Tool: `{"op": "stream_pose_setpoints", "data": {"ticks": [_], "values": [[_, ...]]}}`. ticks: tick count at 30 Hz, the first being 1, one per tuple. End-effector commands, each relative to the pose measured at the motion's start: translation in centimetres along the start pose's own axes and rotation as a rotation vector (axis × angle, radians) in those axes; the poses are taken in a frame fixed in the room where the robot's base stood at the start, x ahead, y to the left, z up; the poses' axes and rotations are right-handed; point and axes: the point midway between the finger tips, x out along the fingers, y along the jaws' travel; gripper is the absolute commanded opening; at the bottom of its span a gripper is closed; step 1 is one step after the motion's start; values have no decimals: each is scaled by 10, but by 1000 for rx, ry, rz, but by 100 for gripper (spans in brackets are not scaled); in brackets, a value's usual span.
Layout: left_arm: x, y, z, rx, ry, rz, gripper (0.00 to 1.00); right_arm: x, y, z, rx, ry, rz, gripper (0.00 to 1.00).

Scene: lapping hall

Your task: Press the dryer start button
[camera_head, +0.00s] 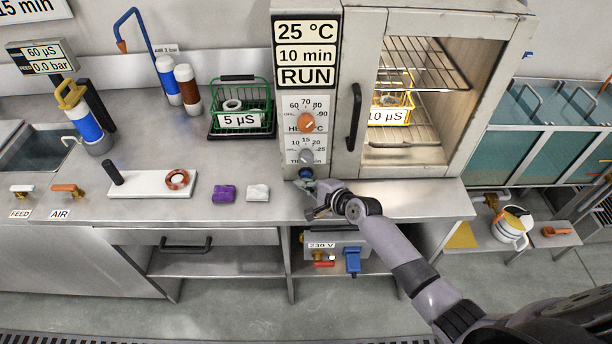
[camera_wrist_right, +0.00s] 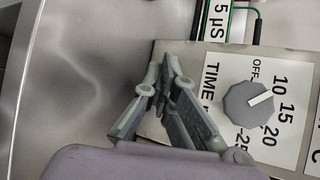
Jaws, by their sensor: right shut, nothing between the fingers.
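The dryer (camera_head: 376,160) stands at the back right of the bench with its inside visible. Its display (camera_head: 305,55) reads 25 °C, 10 min, RUN. Below are an orange heat knob (camera_head: 306,122), a grey time knob (camera_head: 306,156) and a blue button (camera_head: 306,173) at the panel's foot. My right gripper (camera_head: 308,187) is shut and empty, its tips right at or just below the button; contact cannot be told. In the wrist view the shut fingers (camera_wrist_right: 165,75) lie over the panel edge beside the time knob (camera_wrist_right: 250,108), and the button is hidden. My left gripper is not in view.
A green basket (camera_head: 241,128) labelled 5 µS stands left of the dryer. A yellow basket (camera_head: 391,108) sits inside it on a rack. A purple cloth (camera_head: 223,193) and a white cloth (camera_head: 258,192) lie on the bench. The black door handle (camera_head: 354,116) is right of the panel.

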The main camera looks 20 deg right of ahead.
Motion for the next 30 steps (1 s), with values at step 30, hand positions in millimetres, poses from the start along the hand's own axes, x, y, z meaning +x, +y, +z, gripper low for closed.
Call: {"op": "stream_pose_setpoints", "data": {"ticks": [30], "values": [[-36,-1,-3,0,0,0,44,-40,27,30,2,-1,1,0]]}}
